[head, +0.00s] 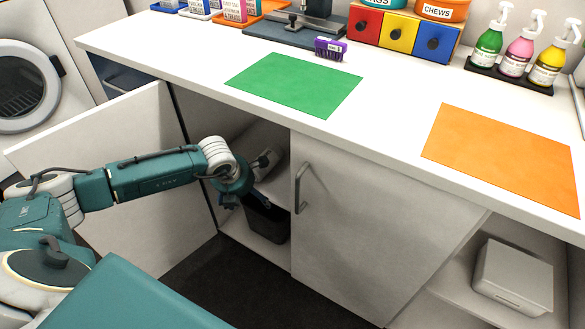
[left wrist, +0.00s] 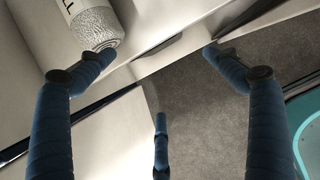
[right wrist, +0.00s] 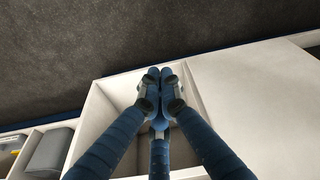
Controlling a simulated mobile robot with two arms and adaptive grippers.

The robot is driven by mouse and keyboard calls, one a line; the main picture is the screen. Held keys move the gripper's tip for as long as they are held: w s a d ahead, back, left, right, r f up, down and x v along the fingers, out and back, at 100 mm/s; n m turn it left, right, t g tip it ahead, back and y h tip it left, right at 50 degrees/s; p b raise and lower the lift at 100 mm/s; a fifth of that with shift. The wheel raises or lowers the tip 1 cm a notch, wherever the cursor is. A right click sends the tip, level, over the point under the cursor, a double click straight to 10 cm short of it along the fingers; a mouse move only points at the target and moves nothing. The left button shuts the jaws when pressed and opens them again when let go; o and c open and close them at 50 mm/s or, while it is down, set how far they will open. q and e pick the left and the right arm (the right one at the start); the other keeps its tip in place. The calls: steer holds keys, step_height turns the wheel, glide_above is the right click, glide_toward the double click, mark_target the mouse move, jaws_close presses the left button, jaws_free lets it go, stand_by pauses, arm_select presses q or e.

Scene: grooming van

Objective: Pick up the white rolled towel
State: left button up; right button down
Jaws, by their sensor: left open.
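The white rolled towel (left wrist: 94,22) shows at the top left of the left wrist view, with a rough coiled end and dark letters on its side. It lies on a pale cabinet shelf. My left gripper (left wrist: 158,62) is open and empty; one fingertip is close to the towel's end, and I cannot tell if they touch. In the head view my left gripper (head: 258,196) reaches into the open cabinet under the counter, where arm and shadow partly hide the towel. My right gripper (right wrist: 158,78) shows only in its own wrist view, its fingertips together with nothing seen between them.
The open cabinet door (head: 110,165) stands left, beneath my left arm. A black bin (head: 266,220) is below the gripper. A closed door (head: 350,225) with a handle is to the right. A grey box (head: 512,277) sits on the right shelf. Green (head: 295,84) and orange (head: 505,155) mats lie on the counter.

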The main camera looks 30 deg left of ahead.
mark_target(254, 169)
arm_select(q)
steer(key=shift+y, duration=0.5)
steer(key=w+a, duration=0.1)
steer(key=w, duration=0.1)
steer(key=w+a, duration=0.1)
steer(key=w, duration=0.2)
steer(key=w+a+r, duration=0.1)
steer(key=w, duration=0.1)
steer(key=shift+w+a+b, duration=0.1)
steer(key=shift+w+b, duration=0.05)
steer(key=shift+b, duration=0.2)
steer(key=shift+w+a, duration=0.2)
steer(key=shift+w, duration=0.6)
steer(key=w, duration=0.1)
steer(key=w+b, duration=0.1)
steer(key=w+a, duration=0.1)
steer(key=w, duration=0.1)
steer(key=shift+f, duration=0.4)
steer(key=shift+w+a+f, duration=0.1)
steer(key=shift+f, duration=0.1)
steer(key=c, duration=1.3)
arm_select(e)
steer(key=v, duration=0.8)
steer(key=shift+w+r+t, duration=0.2)
steer(key=shift+w+t, duration=0.1)
steer(key=shift+w, duration=0.05)
